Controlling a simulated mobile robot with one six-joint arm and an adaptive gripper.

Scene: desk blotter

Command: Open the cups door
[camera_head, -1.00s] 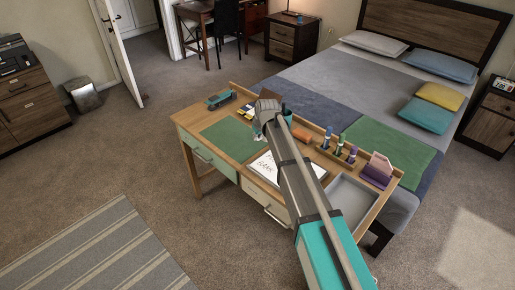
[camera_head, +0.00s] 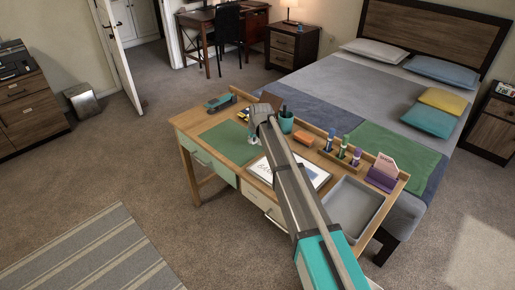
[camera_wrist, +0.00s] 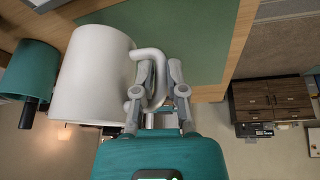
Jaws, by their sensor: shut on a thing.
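A white mug (camera_wrist: 92,75) shows large in the wrist view, its handle toward my gripper (camera_wrist: 156,78). The gripper's grey fingers are shut on the mug's handle (camera_wrist: 158,62). Whether the mug rests on the desk or is lifted, I cannot tell. In the head view my gripper (camera_head: 254,138) is over the desk near the green blotter (camera_head: 226,143), and my arm hides most of the mug. The blotter also shows in the wrist view (camera_wrist: 195,40). No door marked for cups is visible; a white room door (camera_head: 118,60) stands open at the back left.
A teal pen cup (camera_head: 286,122) stands close to the mug; it also shows in the wrist view (camera_wrist: 27,70). The wooden desk (camera_head: 183,118) holds a paper (camera_head: 316,174), an orange block (camera_head: 303,138), a grey tray (camera_head: 352,208) and markers.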

